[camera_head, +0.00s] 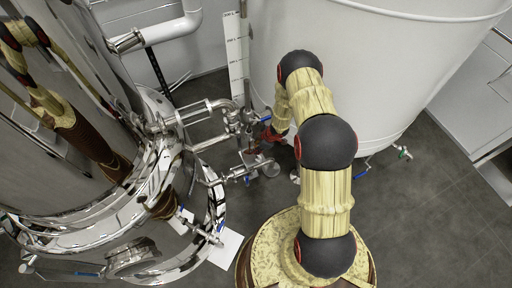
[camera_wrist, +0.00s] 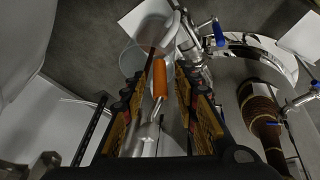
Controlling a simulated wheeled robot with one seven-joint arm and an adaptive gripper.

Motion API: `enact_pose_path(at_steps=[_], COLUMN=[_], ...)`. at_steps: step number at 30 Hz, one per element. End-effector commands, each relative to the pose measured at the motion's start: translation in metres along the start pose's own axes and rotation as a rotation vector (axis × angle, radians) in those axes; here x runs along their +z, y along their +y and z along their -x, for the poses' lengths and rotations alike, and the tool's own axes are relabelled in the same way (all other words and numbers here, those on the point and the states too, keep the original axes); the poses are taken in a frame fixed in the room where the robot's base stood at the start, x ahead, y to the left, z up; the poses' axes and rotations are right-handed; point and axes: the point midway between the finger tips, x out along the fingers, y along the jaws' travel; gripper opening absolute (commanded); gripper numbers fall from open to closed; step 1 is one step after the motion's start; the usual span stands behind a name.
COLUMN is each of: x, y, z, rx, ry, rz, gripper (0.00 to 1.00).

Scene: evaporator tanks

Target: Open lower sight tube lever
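An orange lever handle (camera_wrist: 159,79) on a metal stem shows in the wrist view, between the two fingers of my gripper (camera_wrist: 160,88). The fingers are open, with a visible gap on each side of the handle. I cannot tell how deep the handle sits between them. In the head view my arm bends over toward the valve pipework (camera_head: 240,125) at the foot of the white graduated sight tube scale (camera_head: 235,60). My gripper is mostly hidden there behind my arm, and I cannot make out the orange handle.
A large white tank (camera_head: 370,70) stands close behind my arm. A shiny steel tank (camera_head: 80,130) with pipes fills the left. Blue-handled valves, one at the wrist view's upper right (camera_wrist: 218,33), are nearby. Grey floor (camera_head: 430,220) is clear at the right.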

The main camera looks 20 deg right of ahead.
Motion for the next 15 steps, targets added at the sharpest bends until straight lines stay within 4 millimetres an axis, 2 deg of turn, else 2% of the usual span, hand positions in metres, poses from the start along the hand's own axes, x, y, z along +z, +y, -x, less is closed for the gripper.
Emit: enact_pose_path(at_steps=[15], x=[0.0002], y=[0.0], z=[0.0002], rx=[0.0], ry=[0.0], rz=[0.0], gripper=[0.01])
